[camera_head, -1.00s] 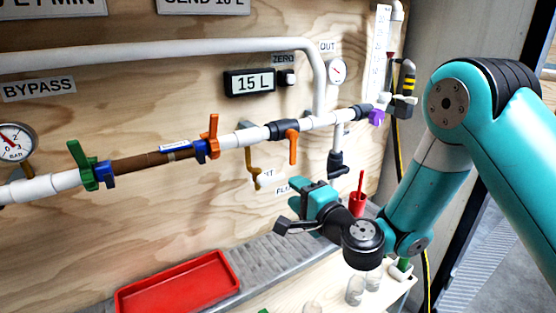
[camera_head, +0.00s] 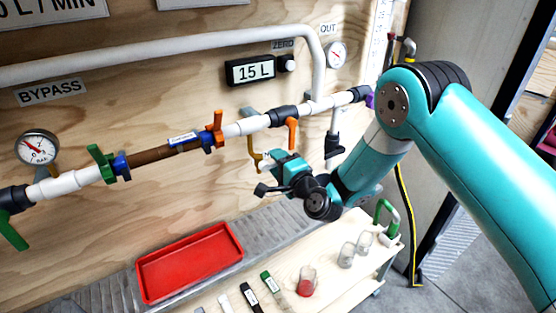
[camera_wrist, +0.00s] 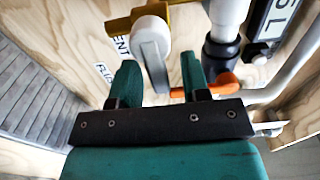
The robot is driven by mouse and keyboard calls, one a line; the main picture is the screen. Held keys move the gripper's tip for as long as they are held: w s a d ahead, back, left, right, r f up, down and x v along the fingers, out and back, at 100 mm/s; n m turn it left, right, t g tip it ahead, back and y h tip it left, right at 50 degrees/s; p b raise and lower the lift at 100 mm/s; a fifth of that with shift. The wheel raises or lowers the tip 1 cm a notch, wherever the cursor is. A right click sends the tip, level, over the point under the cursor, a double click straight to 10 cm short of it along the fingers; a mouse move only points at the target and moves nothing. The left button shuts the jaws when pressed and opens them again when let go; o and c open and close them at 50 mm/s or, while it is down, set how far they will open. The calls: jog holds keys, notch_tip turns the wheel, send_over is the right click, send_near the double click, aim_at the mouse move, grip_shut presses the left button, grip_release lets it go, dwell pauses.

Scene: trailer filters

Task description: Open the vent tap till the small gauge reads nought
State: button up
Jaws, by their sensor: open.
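The vent tap is a brass fitting (camera_head: 252,147) hanging under the white pipe, left of an orange lever. In the wrist view its brass body (camera_wrist: 182,16) shows at the top, with a pale grey lever (camera_wrist: 155,66) pointing down. A partly hidden label ending in "ENT" is beside it. My gripper (camera_head: 268,163) is at the tap. In the wrist view my open gripper (camera_wrist: 160,78) has one finger on each side of the lever's lower end; I cannot tell whether either touches. The small gauge (camera_head: 336,55) under "OUT" has a red needle; its reading is too small to tell.
The orange lever (camera_head: 291,133) is close right of my gripper. A larger gauge (camera_head: 37,147) is at the left. A display (camera_head: 250,70) reads 15 L. A red tray (camera_head: 145,282) and a bench (camera_head: 335,288) with glasses are below.

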aim_at(268, 164)
grip_shut()
jog(key=shift+n, duration=0.3)
jog(key=n+b, duration=0.1)
jog(key=r+n+b, duration=0.1)
jog(key=n, duration=0.1)
jog(key=shift+s+a, duration=0.1)
jog(key=n, duration=0.1)
jog(key=n+b, duration=0.1)
jog(key=r+n+b, duration=0.1)
jog(key=n, duration=0.1)
jog(key=shift+s+a, duration=0.15)
jog(key=shift+a, duration=0.1)
jog(key=n+b, duration=0.1)
jog(key=n, duration=0.1)
jog(key=n+b, duration=0.1)
jog(key=shift+s+a+r+n+b, duration=0.25)
jog(key=shift+a+r+n+b, duration=0.05)
jog(key=shift+a+r, duration=0.05)
jog(key=n+b, duration=0.2)
jog(key=n, duration=0.1)
jog(key=a+n+b, duration=0.1)
jog(key=b, duration=0.1)
jog(key=shift+s+r+n, duration=0.3)
jog(key=shift+s+r, duration=0.05)
